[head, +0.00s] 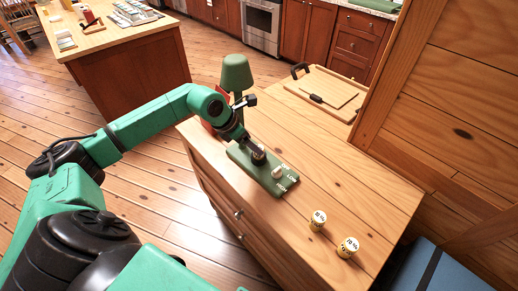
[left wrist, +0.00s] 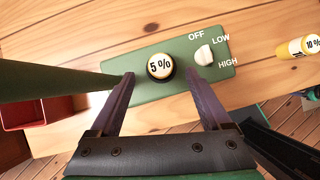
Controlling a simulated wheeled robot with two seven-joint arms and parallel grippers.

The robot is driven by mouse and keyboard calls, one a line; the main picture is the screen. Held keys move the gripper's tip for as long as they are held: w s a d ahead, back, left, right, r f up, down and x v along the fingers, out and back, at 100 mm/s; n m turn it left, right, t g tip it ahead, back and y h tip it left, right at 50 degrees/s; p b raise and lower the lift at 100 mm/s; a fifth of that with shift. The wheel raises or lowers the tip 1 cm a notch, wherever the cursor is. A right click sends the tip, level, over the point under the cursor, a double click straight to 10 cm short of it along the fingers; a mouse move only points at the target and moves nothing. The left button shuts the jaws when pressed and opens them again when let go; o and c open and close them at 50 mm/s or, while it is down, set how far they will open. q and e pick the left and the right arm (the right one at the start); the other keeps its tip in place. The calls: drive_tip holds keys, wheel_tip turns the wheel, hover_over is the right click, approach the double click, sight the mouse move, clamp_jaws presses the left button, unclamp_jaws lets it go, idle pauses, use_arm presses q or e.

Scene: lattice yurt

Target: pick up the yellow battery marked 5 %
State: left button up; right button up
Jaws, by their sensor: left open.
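The yellow battery marked 5 % (left wrist: 160,66) stands in the green lamp base (left wrist: 108,54), its black-and-cream top facing the left wrist camera. In the head view the green base (head: 243,157) lies on the wooden cabinet top, and my gripper mostly hides the battery. My left gripper (left wrist: 161,75) is open, with one fingertip on each side of the battery and visible gaps between. In the head view the left gripper (head: 254,150) is over the base. My right gripper is not in view.
A white knob (left wrist: 203,54) marked OFF, LOW, HIGH sits right of the battery. The green lampshade (head: 236,73) rises behind. Two other yellow batteries, one nearer the base (head: 318,221) and one farther (head: 348,247), stand toward the cabinet's front right. A wooden tray (head: 320,96) lies behind.

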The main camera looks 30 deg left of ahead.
use_arm(q)
drive_tip(key=p+x, duration=0.2)
drive_tip(key=x, duration=0.2)
drive_tip(key=shift+w+d+f, duration=0.1)
drive_tip(key=shift+w+d, duration=0.1)
drive_tip(key=shift+d, duration=0.05)
drive_tip(key=shift+w+f, duration=0.1)
drive_tip(key=shift+f, duration=0.4)
drive_tip(key=c, duration=0.4)
clamp_jaws()
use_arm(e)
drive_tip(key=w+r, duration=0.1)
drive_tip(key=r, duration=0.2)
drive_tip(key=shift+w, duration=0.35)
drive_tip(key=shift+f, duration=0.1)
